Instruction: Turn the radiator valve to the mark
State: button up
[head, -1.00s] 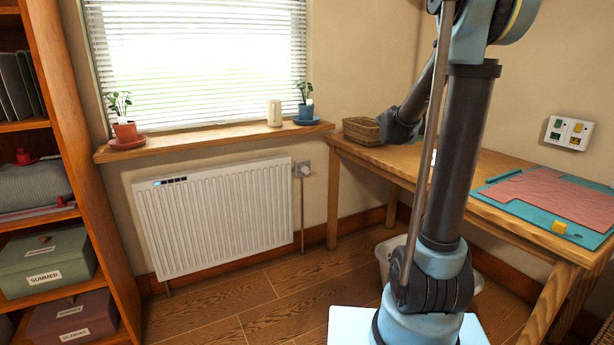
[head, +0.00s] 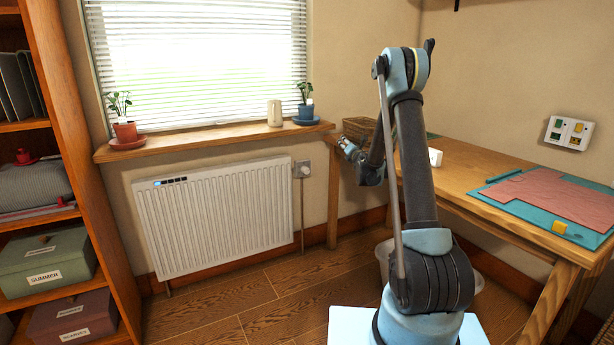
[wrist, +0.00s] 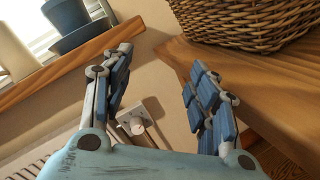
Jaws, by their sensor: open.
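The radiator valve (head: 302,169) is a small pale knob on a light plate at the radiator's upper right end. In the wrist view the valve (wrist: 137,125) shows beyond my gripper, low between the fingers. Its mark is too small to make out. The white ribbed radiator (head: 215,218) hangs under the window. My gripper (head: 345,147) is near the desk's left edge, right of the valve and apart from it. In the wrist view my gripper (wrist: 160,62) has its two blue-padded fingers spread, with nothing between them.
The wooden desk (head: 470,180) with a wicker basket (wrist: 240,18) is close on the gripper's right. The window sill (head: 210,142) with potted plants runs above the radiator. A shelf unit (head: 88,190) stands at the left. The floor before the radiator is clear.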

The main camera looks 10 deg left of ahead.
jog(key=w+a+f+n+g+y, duration=0.1)
jog(key=a+f+n+y, duration=0.2)
jog(key=a+f+n, duration=0.35)
jog(key=n+g+y, duration=0.2)
jog(key=n, duration=0.4)
send_near(308, 172)
jog(key=x, duration=1)
jog(key=shift+w+a, duration=0.2)
jog(key=shift+a, duration=0.1)
jog(key=c, duration=1.1)
